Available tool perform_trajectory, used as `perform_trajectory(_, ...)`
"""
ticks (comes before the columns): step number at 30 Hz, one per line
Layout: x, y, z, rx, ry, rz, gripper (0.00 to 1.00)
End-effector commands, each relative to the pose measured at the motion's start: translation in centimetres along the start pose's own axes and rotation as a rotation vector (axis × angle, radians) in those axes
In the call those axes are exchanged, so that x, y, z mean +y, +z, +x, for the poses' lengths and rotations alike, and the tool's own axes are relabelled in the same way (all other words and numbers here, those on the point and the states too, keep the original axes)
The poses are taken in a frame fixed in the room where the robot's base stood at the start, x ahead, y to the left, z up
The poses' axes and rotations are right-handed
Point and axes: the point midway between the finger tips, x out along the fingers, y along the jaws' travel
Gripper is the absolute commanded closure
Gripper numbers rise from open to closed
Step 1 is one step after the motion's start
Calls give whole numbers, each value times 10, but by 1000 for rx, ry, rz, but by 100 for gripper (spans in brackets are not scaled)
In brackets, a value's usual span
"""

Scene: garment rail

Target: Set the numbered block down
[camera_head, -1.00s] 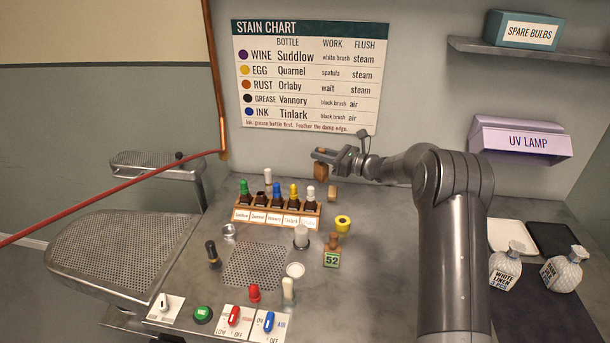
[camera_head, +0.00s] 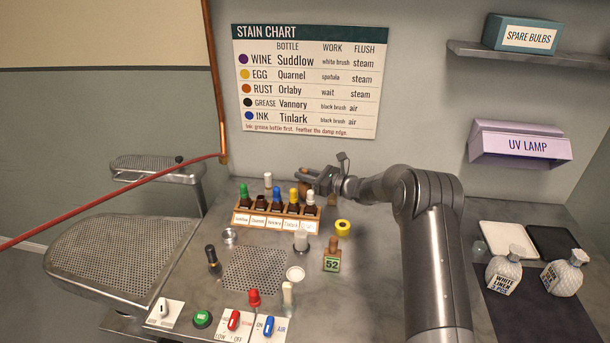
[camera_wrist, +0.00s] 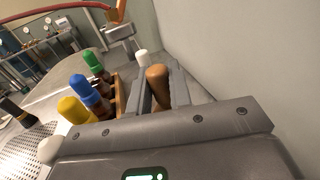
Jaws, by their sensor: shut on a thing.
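The numbered block (camera_head: 332,264), green-edged with a dark "52" label and a wooden handle on top, stands upright on the grey table, right of the perforated plate. My gripper (camera_head: 318,182) is apart from it, farther back, beside the right end of the bottle rack (camera_head: 262,222). My gripper is shut on a brown rounded wooden piece (camera_wrist: 158,86), seen between the fingers in the wrist view. The lower part of this piece is hidden, so I cannot tell what it belongs to or whether it touches the table.
Several bottles with coloured caps fill the rack. Switches line the front edge. The back wall is close behind my gripper.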

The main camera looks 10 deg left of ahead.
Motion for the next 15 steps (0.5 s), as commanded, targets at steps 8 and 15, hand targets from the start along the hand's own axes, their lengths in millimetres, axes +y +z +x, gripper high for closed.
perform_trajectory(8,0,-2,0,0,0,0,66)
perform_trajectory(15,0,-2,0,0,0,0,60)
